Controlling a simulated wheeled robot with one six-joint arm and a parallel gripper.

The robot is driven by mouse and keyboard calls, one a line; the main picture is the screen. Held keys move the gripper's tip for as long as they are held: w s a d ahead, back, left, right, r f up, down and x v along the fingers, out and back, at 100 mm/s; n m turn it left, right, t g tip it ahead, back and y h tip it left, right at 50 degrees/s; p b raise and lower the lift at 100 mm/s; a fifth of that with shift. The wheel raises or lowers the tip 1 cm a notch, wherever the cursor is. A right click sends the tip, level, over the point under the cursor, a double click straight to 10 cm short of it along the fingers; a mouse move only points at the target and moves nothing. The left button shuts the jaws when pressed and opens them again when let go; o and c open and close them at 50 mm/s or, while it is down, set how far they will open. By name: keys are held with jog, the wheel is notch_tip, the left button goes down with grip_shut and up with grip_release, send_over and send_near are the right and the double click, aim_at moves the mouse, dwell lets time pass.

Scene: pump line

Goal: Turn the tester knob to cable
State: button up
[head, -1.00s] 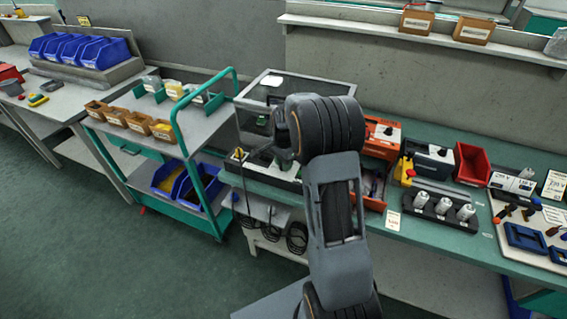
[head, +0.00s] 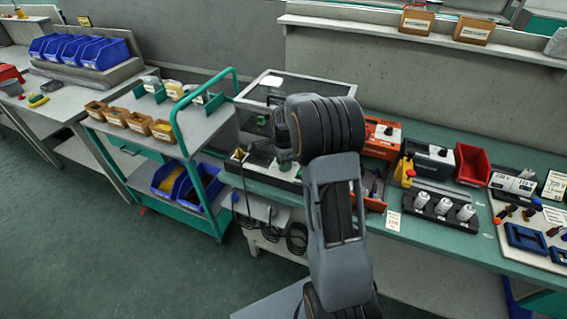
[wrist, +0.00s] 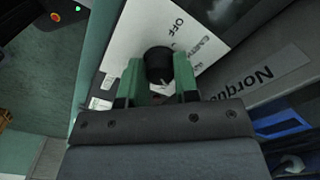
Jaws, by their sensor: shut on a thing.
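The tester knob (wrist: 158,62) is a black round knob on a white panel (wrist: 128,38) in the wrist view. The panel reads "OFF" beside the knob and has more lettering to the right, partly hidden. My gripper (wrist: 160,85) has its two green fingers on either side of the knob and is shut on it. A white pointer mark shows on or beside the knob between the fingers. In the head view my arm hides the knob and most of my gripper. Part of the tester (head: 262,170) shows at the bench's left end, left of my arm.
A dark clear-topped box (head: 310,92) stands behind my arm. An orange device (head: 383,138), a black device (head: 432,155) and a red bin (head: 472,163) stand to the right. A trolley (head: 205,125) with bins is close on the left.

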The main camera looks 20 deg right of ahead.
jog(key=o, duration=0.9)
jog(key=shift+r, duration=0.1)
notch_tip(320, 180, up, 14)
jog(key=shift+f, duration=0.15)
dwell(0.5)
